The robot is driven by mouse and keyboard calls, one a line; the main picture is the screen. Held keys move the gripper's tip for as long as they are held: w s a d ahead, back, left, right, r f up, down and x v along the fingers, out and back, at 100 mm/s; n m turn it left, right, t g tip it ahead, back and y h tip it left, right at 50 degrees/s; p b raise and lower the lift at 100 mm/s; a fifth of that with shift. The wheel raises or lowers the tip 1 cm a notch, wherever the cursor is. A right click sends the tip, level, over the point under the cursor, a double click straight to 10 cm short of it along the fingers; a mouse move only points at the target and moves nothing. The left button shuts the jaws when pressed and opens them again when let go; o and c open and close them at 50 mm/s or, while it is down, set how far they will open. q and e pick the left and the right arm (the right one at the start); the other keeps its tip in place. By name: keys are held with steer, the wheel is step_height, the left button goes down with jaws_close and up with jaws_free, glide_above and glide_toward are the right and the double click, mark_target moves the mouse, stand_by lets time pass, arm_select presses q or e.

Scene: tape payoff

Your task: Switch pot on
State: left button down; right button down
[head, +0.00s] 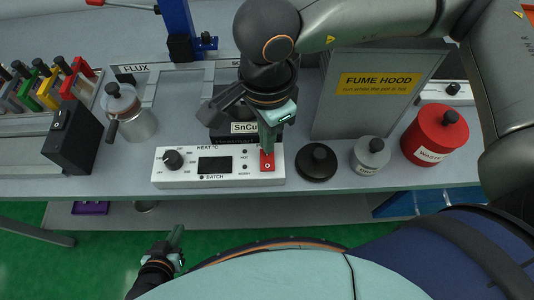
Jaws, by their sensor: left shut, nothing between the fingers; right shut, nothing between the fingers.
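The pot's white control box (220,178) stands near the front edge of the bench, with a black heat knob (173,160) and a dark, blank-looking display (215,165). Its red rocker switch (267,164) is at the right end, with a round white mark on its lower part. The dark pot labelled SnCu (243,128) sits behind, partly hidden by my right gripper. My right gripper (268,148) is shut and points down at the upper part of the switch; I cannot tell whether it touches. My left gripper (175,238) is shut and empty, below the bench front.
A black disc lid (317,163), a grey lidded jar (369,155) and a red waste can (434,136) stand right of the box. The fume hood panel (370,95) rises behind them. A metal flux can (130,115) and a black switch box (72,138) stand left.

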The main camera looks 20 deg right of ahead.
mark_target(267, 159)
steer(key=shift+f+b, duration=0.6)
steer(key=shift+b, duration=0.1)
stand_by(0.3)
steer(key=shift+s+f+b, duration=0.2)
steer(key=shift+f+b, duration=0.85)
steer(key=shift+b, duration=0.05)
steer(key=shift+s+f+b, duration=0.15)
steer(key=shift+f+b, duration=1.05)
steer(key=shift+b, duration=0.25)
stand_by(0.8)
steer(key=shift+d+r+p, duration=0.1)
steer(key=shift+r+p, duration=1.65)
steer(key=shift+r, duration=1.8)
steer(key=shift+r, duration=0.2)
